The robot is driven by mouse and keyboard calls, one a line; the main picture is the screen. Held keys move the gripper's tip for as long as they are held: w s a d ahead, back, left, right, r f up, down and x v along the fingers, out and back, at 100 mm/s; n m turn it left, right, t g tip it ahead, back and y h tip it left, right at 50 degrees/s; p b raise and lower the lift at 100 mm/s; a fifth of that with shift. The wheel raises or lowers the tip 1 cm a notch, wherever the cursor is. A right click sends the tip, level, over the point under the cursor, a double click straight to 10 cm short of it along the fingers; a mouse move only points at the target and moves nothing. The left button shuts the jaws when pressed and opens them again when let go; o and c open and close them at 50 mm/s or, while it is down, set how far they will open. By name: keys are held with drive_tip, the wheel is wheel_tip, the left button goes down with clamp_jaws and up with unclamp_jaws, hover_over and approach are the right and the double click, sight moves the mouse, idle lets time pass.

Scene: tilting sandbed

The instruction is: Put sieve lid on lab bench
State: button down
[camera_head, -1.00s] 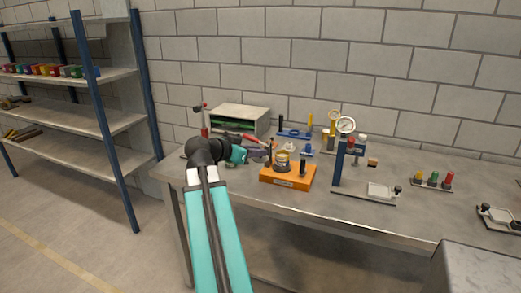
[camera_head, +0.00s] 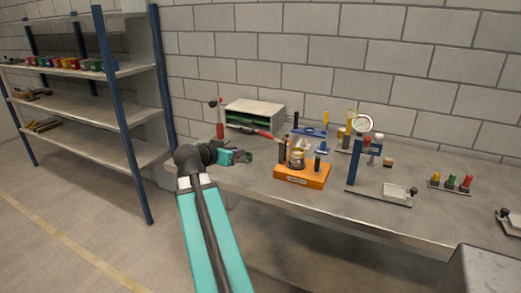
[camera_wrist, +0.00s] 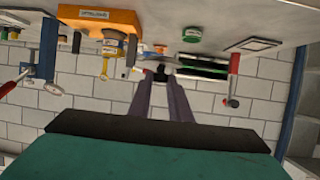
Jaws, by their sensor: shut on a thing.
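My gripper (camera_head: 250,156) is at the left part of the lab bench (camera_head: 335,212), left of the orange sieve stand. In the wrist view, which is upside down, its two purple-grey fingers (camera_wrist: 160,78) close on a small dark piece (camera_wrist: 161,69). I take this to be the sieve lid's knob; the lid's disc is not clearly visible. The orange stand (camera_head: 290,178) holds a brass round sieve (camera_head: 296,159), which also shows in the wrist view (camera_wrist: 111,45). The gap between the held piece and the bench cannot be judged.
A grey box with green inside (camera_head: 253,114) stands behind my gripper. A blue press with a gauge (camera_head: 353,165) is right of the stand. A shelf rack (camera_head: 120,112) stands left. A green round thing (camera_wrist: 191,34) is on the bench. The bench's front strip is clear.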

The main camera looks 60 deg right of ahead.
drive_tip(key=w+a+f+n+t+y, duration=0.15)
drive_tip(key=w+a+n+t, duration=0.35)
drive_tip(key=w+a, duration=0.65)
drive_tip(key=w+a+f+n+t+y, duration=0.1)
drive_tip(key=w+a+n+t+y, duration=0.3)
drive_tip(key=w+a, duration=0.8)
drive_tip(key=w+a+r+n+t+y, duration=0.1)
drive_tip(key=w+a+n+y, duration=0.3)
drive_tip(key=a, duration=1.2)
drive_tip(key=w+a+r+n+t+y, duration=0.1)
drive_tip(key=w+a+n+t+y, duration=0.2)
drive_tip(key=w+a, duration=0.4)
drive_tip(key=a+n+y, duration=0.1)
drive_tip(key=a+n, duration=0.1)
drive_tip(key=a, duration=0.7)
drive_tip(key=shift+w+a+r+t, duration=0.2)
drive_tip(key=shift+w+a+t, duration=0.1)
drive_tip(key=shift+a, duration=0.1)
drive_tip(key=shift+s, duration=0.15)
